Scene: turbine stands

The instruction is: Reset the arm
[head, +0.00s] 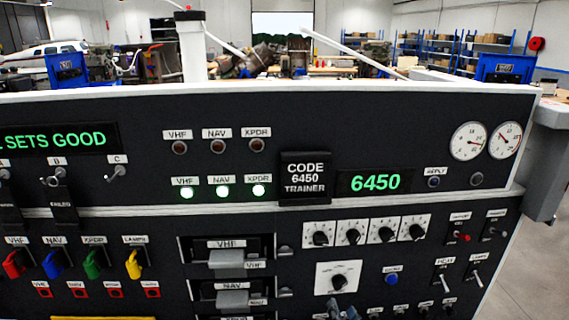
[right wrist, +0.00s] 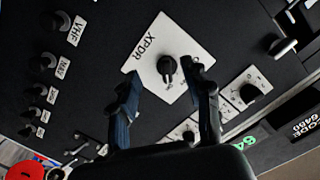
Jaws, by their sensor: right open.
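My right gripper (head: 342,310) shows only as fingertips at the bottom edge of the head view, just below a white plate with a black knob (head: 339,281). In the right wrist view the gripper (right wrist: 160,73) is open. Its two dark fingers stand apart, one on each side of a black knob (right wrist: 167,66) on a white plate marked XPDR. Nothing is held between them; I cannot tell whether a finger touches the plate. The rest of the right arm is hidden in the head view. My left gripper is in neither view.
The black trainer panel (head: 400,115) fills the front, with a lit 6450 display (head: 375,182), three green lamps, a row of knobs (head: 353,236), coloured switch levers (head: 52,264) and drawer handles (head: 231,258). A grey box (head: 545,165) juts at the right edge. Workbenches and shelves stand behind.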

